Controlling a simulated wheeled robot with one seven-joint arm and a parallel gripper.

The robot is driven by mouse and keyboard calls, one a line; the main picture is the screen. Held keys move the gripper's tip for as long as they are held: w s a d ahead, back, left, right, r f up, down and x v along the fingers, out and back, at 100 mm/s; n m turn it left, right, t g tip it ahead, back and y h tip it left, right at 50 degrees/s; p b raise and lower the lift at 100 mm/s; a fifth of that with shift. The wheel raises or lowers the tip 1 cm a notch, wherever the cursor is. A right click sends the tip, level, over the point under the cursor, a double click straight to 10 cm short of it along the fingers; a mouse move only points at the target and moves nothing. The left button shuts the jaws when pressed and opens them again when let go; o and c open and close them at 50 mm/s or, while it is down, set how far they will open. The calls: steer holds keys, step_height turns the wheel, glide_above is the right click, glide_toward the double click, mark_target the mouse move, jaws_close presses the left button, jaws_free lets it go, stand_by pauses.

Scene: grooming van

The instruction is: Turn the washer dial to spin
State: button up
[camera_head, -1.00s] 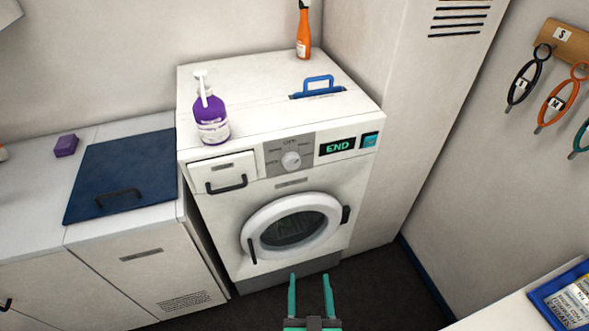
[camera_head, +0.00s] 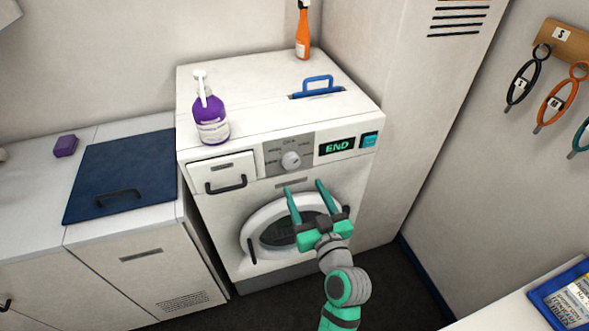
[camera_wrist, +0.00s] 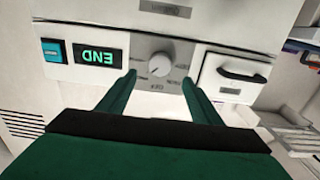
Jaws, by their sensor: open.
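The washer (camera_head: 218,234) stands against the back wall with its round door shut. Its dial (camera_head: 291,160) is a pale round knob on a grey panel (camera_head: 270,157), with small labels too blurred to read. The display (camera_head: 337,146) reads END. My gripper (camera_head: 304,187) is open and empty, in front of the washer, its fingertips just below the dial in the head view. In the wrist view, the dial (camera_wrist: 160,69) shows upside down between and beyond the two fingertips (camera_wrist: 158,76). The fingers look apart from the dial.
A purple pump bottle (camera_head: 211,120) and an orange spray bottle (camera_head: 303,32) stand on the washer, near a blue handle (camera_head: 318,84). A detergent drawer (camera_head: 224,172) is left of the dial. A teal button (camera_head: 369,140) is right of the display. A tall cabinet (camera_head: 395,130) borders the right side.

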mark_target(292, 165)
steer(key=x, duration=0.9)
steer(key=shift+w+f, duration=0.1)
steer(key=c, duration=1.1)
